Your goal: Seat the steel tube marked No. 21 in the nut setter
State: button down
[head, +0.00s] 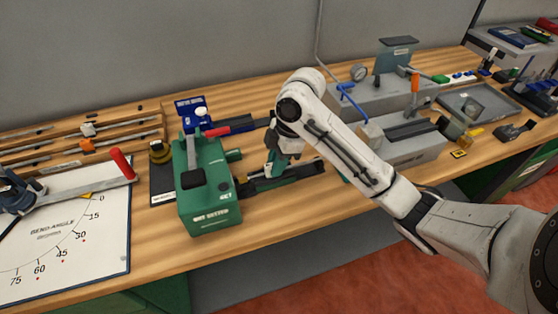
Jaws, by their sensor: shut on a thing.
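The nut setter (205,190) is a green box machine with a dark pad on top and its name on the front. It stands left of centre on the bench, with a short green spout (233,155) on its right side. My gripper (273,163) points down just right of the nut setter, above a dark rail with green parts (290,174). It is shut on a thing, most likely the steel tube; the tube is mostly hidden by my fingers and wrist. I cannot read a No. 21 mark or tell whether the tube touches the nut setter.
A bend-angle board (75,235) with a red-handled lever (122,165) lies at the left. Behind it is a wooden rack (100,145) holding rods. A grey machine with a gauge (359,73) stands right of my arm. The bench's front strip below the nut setter is clear.

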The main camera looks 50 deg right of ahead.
jog(key=shift+w+a, duration=0.1)
jog(key=shift+a, duration=0.1)
jog(key=shift+w+a, duration=0.2)
jog(key=shift+a, duration=0.1)
jog(key=shift+w+a, duration=0.2)
jog(key=shift+a, duration=0.05)
jog(key=shift+w+a, duration=0.15)
jog(key=shift+a, duration=0.05)
jog(key=c, duration=0.9)
grip_release()
jog(key=shift+o, duration=0.5)
jog(key=shift+o, duration=1.1)
jog(key=shift+r+p, duration=0.15)
jog(key=shift+p, duration=0.2)
